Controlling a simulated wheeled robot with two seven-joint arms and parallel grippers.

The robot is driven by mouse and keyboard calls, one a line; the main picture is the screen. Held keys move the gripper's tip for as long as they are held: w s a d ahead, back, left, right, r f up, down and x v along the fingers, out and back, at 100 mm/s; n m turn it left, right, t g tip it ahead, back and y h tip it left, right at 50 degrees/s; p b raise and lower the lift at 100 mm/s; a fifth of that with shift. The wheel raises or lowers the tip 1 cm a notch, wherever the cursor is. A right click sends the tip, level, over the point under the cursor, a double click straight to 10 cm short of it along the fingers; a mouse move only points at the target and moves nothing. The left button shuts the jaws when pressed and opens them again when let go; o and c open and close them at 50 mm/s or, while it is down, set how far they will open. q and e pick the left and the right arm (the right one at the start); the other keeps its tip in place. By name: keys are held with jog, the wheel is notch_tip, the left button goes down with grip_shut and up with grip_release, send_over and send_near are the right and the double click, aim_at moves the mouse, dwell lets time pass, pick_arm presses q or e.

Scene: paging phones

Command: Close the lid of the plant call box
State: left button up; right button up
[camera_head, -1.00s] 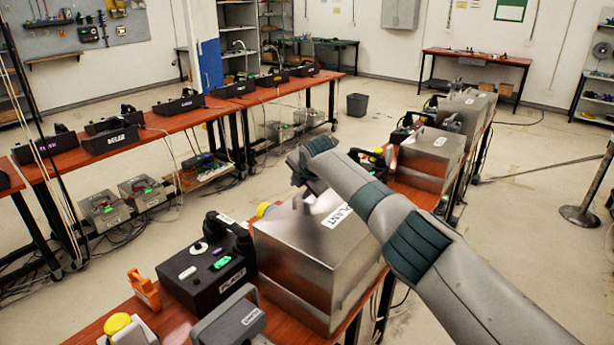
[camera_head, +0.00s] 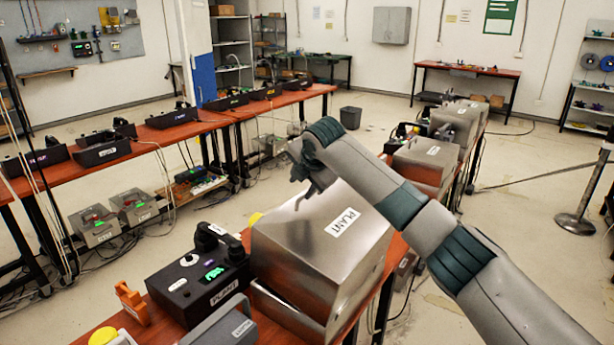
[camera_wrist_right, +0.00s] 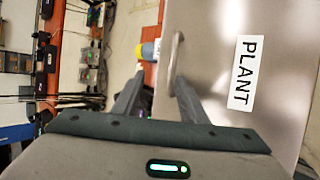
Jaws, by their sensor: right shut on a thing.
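The plant call box is a brushed-metal case on the red-topped table; its lid (camera_head: 290,225) carries a white PLANT label and also fills the right of the wrist view (camera_wrist_right: 215,60). My right gripper (camera_head: 302,185) is at the lid's far left edge. In the wrist view its fingers (camera_wrist_right: 158,92) are around a thin curved metal handle (camera_wrist_right: 177,50) at that edge. The contact is partly hidden in the head view. My left gripper is out of view.
An orange stand (camera_head: 132,303), a yellow knob (camera_head: 103,337) and a grey device (camera_head: 222,325) are nearby. Another metal box (camera_head: 425,165) stands behind. The floor to the right has free room.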

jog(key=a+b+v, duration=0.1)
jog(key=b+v, duration=0.1)
jog(key=v, duration=0.6)
jog(key=shift+s+r, duration=0.15)
jog(key=shift+r, duration=0.15)
jog(key=shift+d+f, duration=0.15)
jog(key=shift+f, duration=0.05)
